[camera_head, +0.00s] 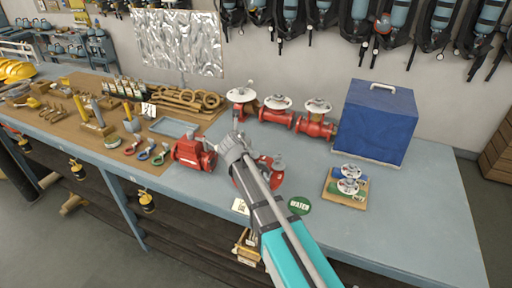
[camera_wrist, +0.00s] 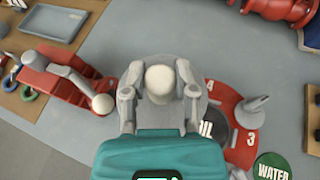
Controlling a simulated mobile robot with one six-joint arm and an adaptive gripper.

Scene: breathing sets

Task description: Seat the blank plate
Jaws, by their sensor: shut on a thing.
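In the wrist view my gripper (camera_wrist: 158,100) is shut on the pale round knob of a grey disc, which I take to be the blank plate (camera_wrist: 202,68). The disc lies over part of a red round body (camera_wrist: 240,140) marked with numbers and a partly covered label ending in "IL". A grey post (camera_wrist: 256,108) stands on the red body's right side. I cannot tell whether the plate touches the body or is held just above it. In the head view my arm hides most of the red body (camera_head: 275,178) and the plate.
A red unit with a grey lever (camera_wrist: 60,85) is close on the left; it also shows in the head view (camera_head: 192,153). A green WATER disc (camera_head: 300,205) lies to the right. Red valves (camera_head: 276,112) and a blue box (camera_head: 375,122) stand behind.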

